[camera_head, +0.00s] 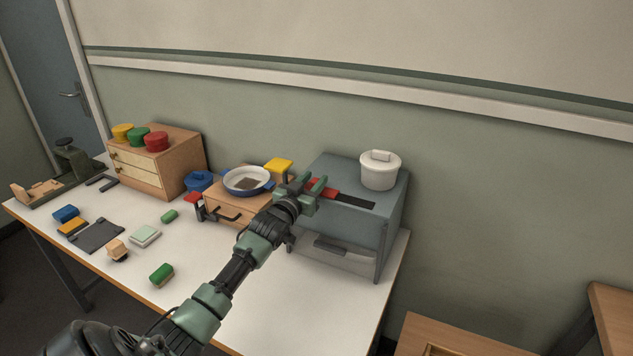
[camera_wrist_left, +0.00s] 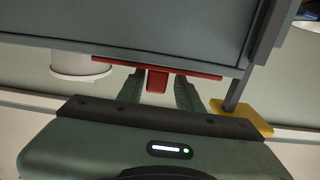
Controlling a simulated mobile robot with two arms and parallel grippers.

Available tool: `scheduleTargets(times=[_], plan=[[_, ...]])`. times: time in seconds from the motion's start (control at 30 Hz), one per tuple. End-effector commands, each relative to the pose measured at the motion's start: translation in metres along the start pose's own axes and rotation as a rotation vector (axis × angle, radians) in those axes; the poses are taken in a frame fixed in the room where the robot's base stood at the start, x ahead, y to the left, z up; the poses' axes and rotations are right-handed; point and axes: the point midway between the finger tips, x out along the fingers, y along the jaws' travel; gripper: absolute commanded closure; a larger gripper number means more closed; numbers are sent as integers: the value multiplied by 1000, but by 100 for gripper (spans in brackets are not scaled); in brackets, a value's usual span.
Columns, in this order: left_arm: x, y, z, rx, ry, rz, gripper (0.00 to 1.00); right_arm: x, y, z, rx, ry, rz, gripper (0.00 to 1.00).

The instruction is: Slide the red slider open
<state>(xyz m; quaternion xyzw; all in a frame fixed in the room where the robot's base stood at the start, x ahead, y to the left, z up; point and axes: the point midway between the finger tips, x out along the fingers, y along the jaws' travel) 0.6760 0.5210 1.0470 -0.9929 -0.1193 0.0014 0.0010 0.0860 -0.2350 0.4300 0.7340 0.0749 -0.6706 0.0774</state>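The red slider (camera_head: 325,189) sits in a dark slot on top of the grey-blue box (camera_head: 345,168). In the left wrist view, the slider's red strip (camera_wrist_left: 110,63) runs along the box edge, with a red knob (camera_wrist_left: 157,80) sticking out from it. My left gripper (camera_head: 305,188) is at the slider's left part. Its two green fingers (camera_wrist_left: 160,90) stand on either side of the knob, with visible gaps, so it is open around it. The gripper hides part of the slider in the head view. My right gripper is not in view.
A white lidded pot (camera_head: 380,170) stands on the box, right of the dark slot (camera_head: 356,201). Left of the box are a small wooden drawer unit (camera_head: 236,206), a blue-rimmed pan (camera_head: 247,181) and a yellow block (camera_head: 278,166). Several small blocks lie on the white table (camera_head: 200,262).

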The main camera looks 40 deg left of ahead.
Motion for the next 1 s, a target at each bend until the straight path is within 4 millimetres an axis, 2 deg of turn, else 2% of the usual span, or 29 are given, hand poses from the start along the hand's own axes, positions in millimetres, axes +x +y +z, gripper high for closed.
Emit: scheduleTargets(times=[0.37, 0.47, 0.8, 1.0], plan=[[-3, 2, 0, 0, 1, 3, 58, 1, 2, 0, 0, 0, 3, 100], [-13, 1, 2, -1, 1, 3, 58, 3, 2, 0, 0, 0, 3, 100], [-67, -1, 3, -1, 0, 1, 58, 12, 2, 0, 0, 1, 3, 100], [-79, -2, 1, -1, 0, 0, 58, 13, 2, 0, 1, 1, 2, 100]])
